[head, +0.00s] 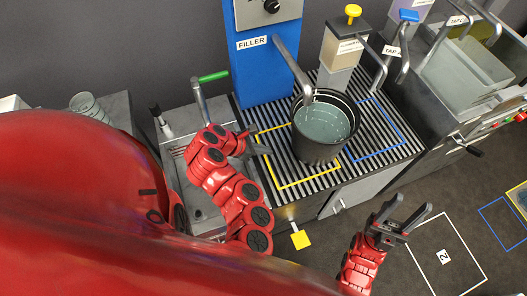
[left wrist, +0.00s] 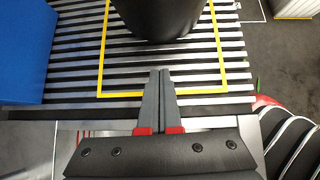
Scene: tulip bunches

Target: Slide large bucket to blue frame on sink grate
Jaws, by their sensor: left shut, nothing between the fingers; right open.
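The large black bucket (head: 316,147) stands upright on the striped sink grate (head: 268,123), holding greenish water. The blue frame (head: 394,147) lies empty to the bucket's right. My left gripper (head: 262,146) is shut and empty, left of the bucket over the grate's left side. In the left wrist view its closed fingertips (left wrist: 160,72) point at the bucket (left wrist: 160,18), with a small gap in the picture. My right gripper (head: 391,212) is open and empty, in front of the grate.
The blue filler (head: 264,60) stands behind the grate, its metal spout reaching over the bucket's rim. Tap dispensers (head: 343,50) with yellow and blue tops stand behind the blue frame. A yellow pedal (head: 301,239) sits below the counter's front. Grate right of the bucket is clear.

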